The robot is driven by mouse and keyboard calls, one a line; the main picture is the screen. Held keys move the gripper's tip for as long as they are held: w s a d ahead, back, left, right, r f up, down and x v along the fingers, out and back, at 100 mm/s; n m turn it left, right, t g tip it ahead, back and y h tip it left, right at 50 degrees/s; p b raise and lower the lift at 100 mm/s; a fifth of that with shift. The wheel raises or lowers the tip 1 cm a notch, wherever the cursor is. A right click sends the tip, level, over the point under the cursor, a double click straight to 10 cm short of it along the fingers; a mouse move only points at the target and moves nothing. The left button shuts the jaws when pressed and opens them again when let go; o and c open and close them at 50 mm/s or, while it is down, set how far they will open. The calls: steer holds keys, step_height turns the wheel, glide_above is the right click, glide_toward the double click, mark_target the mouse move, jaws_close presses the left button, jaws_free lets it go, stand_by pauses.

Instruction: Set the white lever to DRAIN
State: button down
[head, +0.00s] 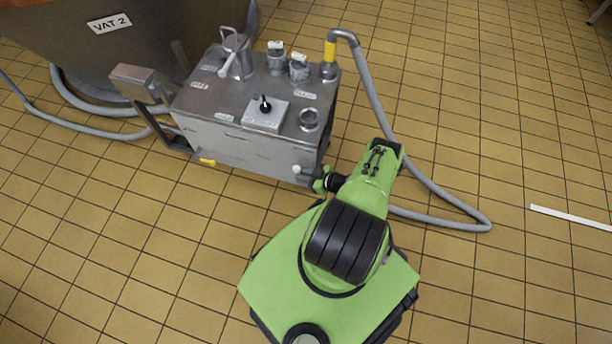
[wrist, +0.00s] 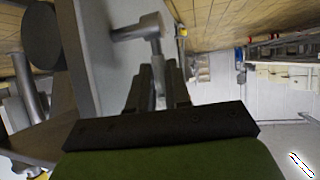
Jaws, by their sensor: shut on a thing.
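A small lever with a white round end (head: 297,169) shows low at the right end of the grey metal cabinet (head: 245,148). My gripper (head: 311,178) is at that lever, partly hidden by my own arm in the head view. Another white-tipped handle (head: 224,70) stands on the cabinet top by a metal jug. I cannot read a DRAIN mark at the held lever or tell its setting.
The cabinet top carries a black knob on a pale plate (head: 265,106), a metal jug (head: 239,55), metal cups (head: 299,68) and small labels. A grey hose (head: 386,116) runs from a yellow-collared pipe around my right side. A vat (head: 120,55) stands behind.

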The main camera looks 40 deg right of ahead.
steer(key=c, duration=1.1)
jaws_free()
steer(key=p+v, duration=0.5)
steer(key=v, duration=1)
steer(key=shift+s+r, duration=0.2)
steer(key=shift+s, duration=0.1)
